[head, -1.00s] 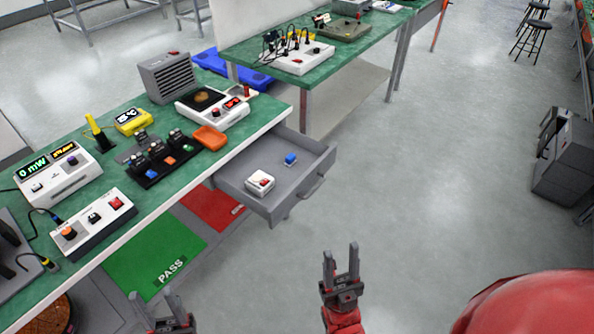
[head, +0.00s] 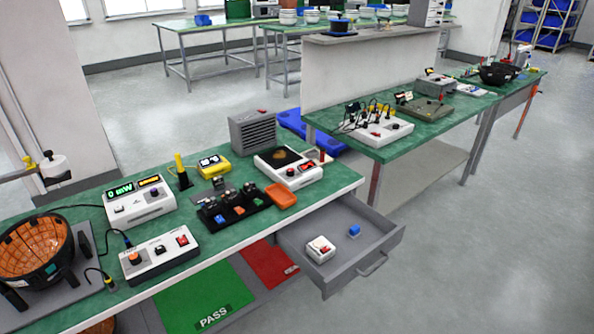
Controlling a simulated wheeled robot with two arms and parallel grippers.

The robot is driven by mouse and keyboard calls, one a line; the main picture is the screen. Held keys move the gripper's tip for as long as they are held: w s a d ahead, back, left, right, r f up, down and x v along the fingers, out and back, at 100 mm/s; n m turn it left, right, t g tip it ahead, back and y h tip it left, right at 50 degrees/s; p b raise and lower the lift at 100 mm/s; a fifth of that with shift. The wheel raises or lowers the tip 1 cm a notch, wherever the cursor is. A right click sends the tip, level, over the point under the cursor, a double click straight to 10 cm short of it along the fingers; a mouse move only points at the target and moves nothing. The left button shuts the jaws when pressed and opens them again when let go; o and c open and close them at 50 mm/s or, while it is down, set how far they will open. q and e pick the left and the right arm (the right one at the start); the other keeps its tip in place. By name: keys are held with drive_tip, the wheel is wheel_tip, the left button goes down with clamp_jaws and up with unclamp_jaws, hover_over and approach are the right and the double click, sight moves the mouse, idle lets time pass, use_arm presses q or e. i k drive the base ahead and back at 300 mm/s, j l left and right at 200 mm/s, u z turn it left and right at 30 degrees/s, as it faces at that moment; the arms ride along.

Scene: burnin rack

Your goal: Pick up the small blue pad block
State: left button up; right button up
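The small blue pad block (head: 354,230) lies in the open grey drawer (head: 345,270) under the green-topped bench. It sits toward the right rear of the drawer floor. A white block with a red top (head: 320,249) lies in the same drawer, to its left and nearer the front. Nothing touches the blue block. Neither of my grippers shows in the head view now.
The bench (head: 215,250) carries a hot plate (head: 288,167), an orange tray (head: 281,195), a black holder (head: 233,207), a meter (head: 140,202) and a switch box (head: 158,255). Green (head: 205,290) and red (head: 268,263) areas lie below. The floor (head: 475,260) right of the drawer is clear.

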sight(355, 231)
drive_tip(key=i+l+u, duration=0.1)
drive_tip(key=i+l, duration=0.95)
drive_tip(key=l, duration=0.15)
